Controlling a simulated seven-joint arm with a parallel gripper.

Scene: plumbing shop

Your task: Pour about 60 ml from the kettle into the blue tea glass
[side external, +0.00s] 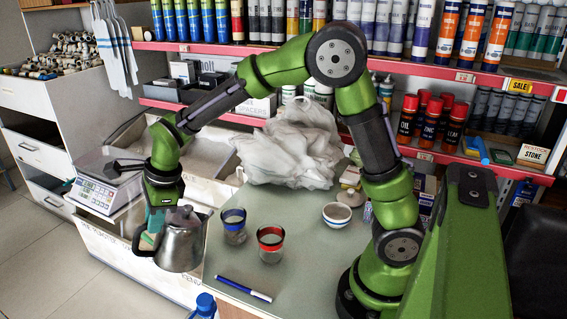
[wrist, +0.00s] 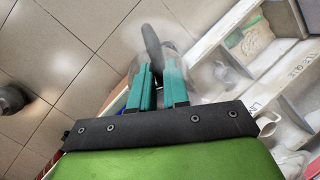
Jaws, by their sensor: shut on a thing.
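The grey metal kettle (side external: 181,243) hangs at the left edge of the counter in the side view, roughly upright with its lid on top. My gripper (side external: 154,226) is shut on the kettle's handle, at the kettle's left. In the wrist view the two teal fingers of my gripper (wrist: 160,85) close on the dark handle (wrist: 153,45); the kettle's body behind it is hard to make out. The blue tea glass (side external: 234,229), with a blue band, stands upright on the counter just right of the kettle, apart from it. Its contents cannot be made out.
A red-banded glass (side external: 270,246) stands close right of the blue one. A blue marker (side external: 244,289) lies at the counter's front. A small bowl (side external: 337,214) stands further right, a crumpled plastic bag (side external: 289,150) behind. A scale (side external: 105,185) is at left.

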